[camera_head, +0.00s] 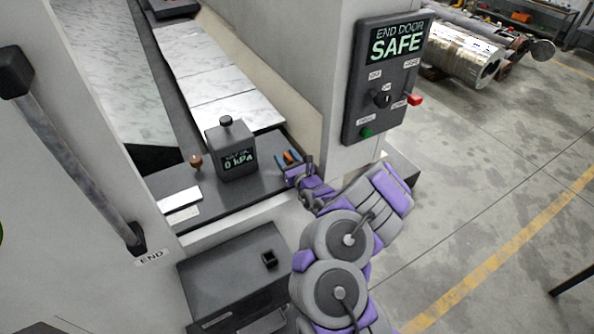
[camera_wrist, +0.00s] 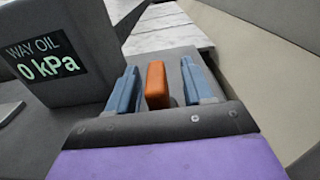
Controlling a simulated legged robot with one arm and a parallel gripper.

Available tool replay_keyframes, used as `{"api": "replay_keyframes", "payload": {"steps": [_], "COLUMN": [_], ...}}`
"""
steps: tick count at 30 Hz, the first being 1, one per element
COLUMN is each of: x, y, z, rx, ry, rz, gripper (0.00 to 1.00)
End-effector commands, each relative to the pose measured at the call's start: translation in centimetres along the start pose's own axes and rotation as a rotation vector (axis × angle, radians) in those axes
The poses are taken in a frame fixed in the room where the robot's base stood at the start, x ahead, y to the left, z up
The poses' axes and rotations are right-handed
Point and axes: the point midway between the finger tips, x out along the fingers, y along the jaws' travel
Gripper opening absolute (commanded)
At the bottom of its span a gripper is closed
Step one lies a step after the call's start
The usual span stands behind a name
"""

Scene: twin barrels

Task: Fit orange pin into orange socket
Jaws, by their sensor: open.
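The fingers are open, with a visible gap on each side of the pin. In the head view, my gripper (camera_head: 288,158) is over the dark ledge at the right of the gauge box, and a bit of the orange pin (camera_head: 291,155) shows between its fingers. The pin's lower end is hidden. No orange socket can be made out. A small black square holder (camera_head: 269,259) sits on the lower grey box.
The grey gauge box (camera_head: 234,152), reading 0 kPa, stands close left of my gripper. A brown knob (camera_head: 196,162) and a white plate (camera_head: 180,200) are farther left on the ledge. A control panel (camera_head: 384,82) hangs on the pillar at the right. The lower grey box (camera_head: 225,280) is mostly clear on top.

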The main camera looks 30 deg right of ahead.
Motion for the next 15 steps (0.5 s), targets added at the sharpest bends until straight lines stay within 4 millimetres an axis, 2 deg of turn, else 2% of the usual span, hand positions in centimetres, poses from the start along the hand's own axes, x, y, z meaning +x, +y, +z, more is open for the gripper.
{"api": "replay_keyframes", "payload": {"steps": [15], "x": [-6.4], "y": [-0.2], "z": [-0.1], "rx": [0.006], "ry": [0.004], "rz": [-0.004], "gripper": [0.51]}}
